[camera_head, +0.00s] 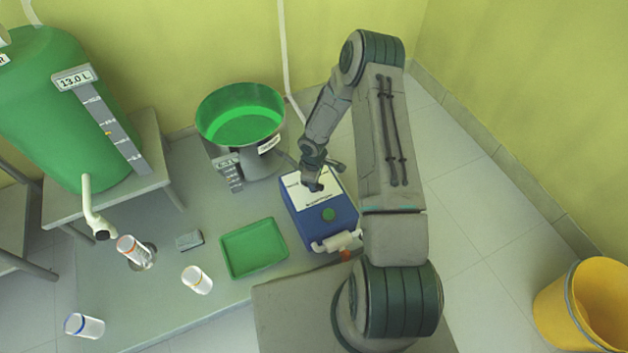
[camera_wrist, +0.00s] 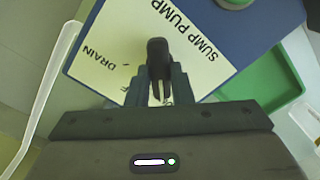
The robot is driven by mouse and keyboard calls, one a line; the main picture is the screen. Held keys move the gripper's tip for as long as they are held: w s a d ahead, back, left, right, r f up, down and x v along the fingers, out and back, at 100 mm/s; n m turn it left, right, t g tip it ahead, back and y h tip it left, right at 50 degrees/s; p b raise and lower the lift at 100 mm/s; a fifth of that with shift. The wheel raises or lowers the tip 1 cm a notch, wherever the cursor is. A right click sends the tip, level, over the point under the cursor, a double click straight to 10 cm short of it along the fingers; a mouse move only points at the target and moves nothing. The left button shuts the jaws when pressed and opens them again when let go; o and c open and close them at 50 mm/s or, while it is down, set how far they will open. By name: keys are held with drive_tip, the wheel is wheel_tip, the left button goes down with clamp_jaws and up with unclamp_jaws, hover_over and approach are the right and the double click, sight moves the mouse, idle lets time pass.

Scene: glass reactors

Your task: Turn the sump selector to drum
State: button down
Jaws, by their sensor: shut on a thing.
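The sump pump box (camera_head: 333,219) is blue with a white label plate (camera_wrist: 105,70), and stands on the grey platform. In the wrist view the plate reads "SUMP PUMP" and "DRAIN"; no "drum" wording can be read, and part of the plate is hidden behind my fingers. The selector (camera_wrist: 157,50) is a dark knob whose long end points up in the wrist view, between the two words. My gripper (camera_wrist: 158,88) is shut on the selector. In the head view my gripper (camera_head: 314,184) is over the plate and hides the knob.
A round green button (camera_head: 328,214) is on the box, with a white pipe (camera_head: 336,241) at its front. A green drum (camera_head: 45,105) is farther left; a yellow bin (camera_head: 575,312) is right.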

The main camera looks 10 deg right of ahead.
idle(0.3)
drive_tip(key=c, duration=1.3)
unclamp_jaws()
drive_tip(key=shift+r, duration=0.1)
wheel_tip(320, 180, up, 14)
drive_tip(key=p, duration=0.5)
drive_tip(key=shift+f, duration=0.2)
